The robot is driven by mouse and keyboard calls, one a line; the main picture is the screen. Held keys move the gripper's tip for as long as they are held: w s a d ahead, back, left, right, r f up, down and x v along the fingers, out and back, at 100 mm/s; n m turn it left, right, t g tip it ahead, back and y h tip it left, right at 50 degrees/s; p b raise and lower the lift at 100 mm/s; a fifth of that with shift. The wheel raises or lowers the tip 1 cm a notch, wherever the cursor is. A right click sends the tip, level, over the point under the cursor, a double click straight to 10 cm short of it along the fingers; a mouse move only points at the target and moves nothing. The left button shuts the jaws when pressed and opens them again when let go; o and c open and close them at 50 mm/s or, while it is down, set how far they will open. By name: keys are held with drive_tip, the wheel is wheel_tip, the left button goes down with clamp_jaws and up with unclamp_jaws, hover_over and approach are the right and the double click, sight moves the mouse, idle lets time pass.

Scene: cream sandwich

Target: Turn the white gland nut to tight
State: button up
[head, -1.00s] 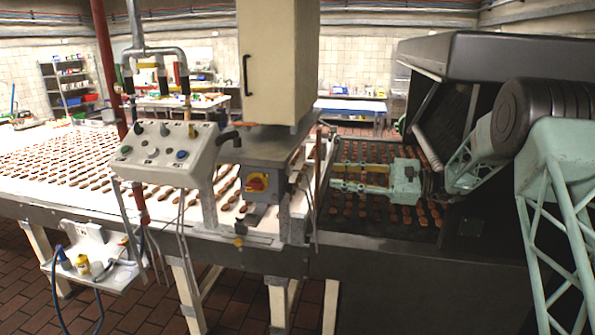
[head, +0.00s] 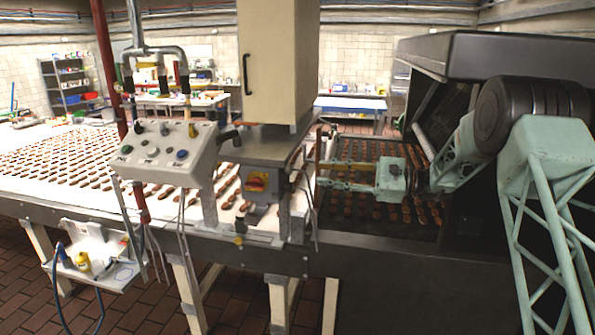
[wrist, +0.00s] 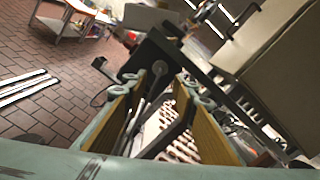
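I cannot pick out the white gland nut with certainty in either view. The white sloping control box (head: 165,152) with knobs stands left of centre in the head view, and thin cables hang below it. My gripper (head: 322,174) is at the right, over the dark conveyor, with its fingers pointing left toward the metal stand. In the wrist view my gripper (wrist: 160,82) shows two ochre-padded fingers apart with a clear gap. Nothing is held between them. Dark machine parts show beyond the fingertips.
The dark conveyor (head: 350,225) carries rows of brown biscuits. A black machine hood (head: 470,50) is at the right. A small tray (head: 115,275) hangs at lower left.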

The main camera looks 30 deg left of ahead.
sight(292, 170)
drive_tip(key=p+x, duration=0.1)
drive_tip(key=x, duration=0.8)
drive_tip(key=shift+s+a, duration=0.15)
drive_tip(key=shift+a, duration=0.15)
drive_tip(key=shift+c, duration=0.4)
drive_tip(key=c, duration=0.5)
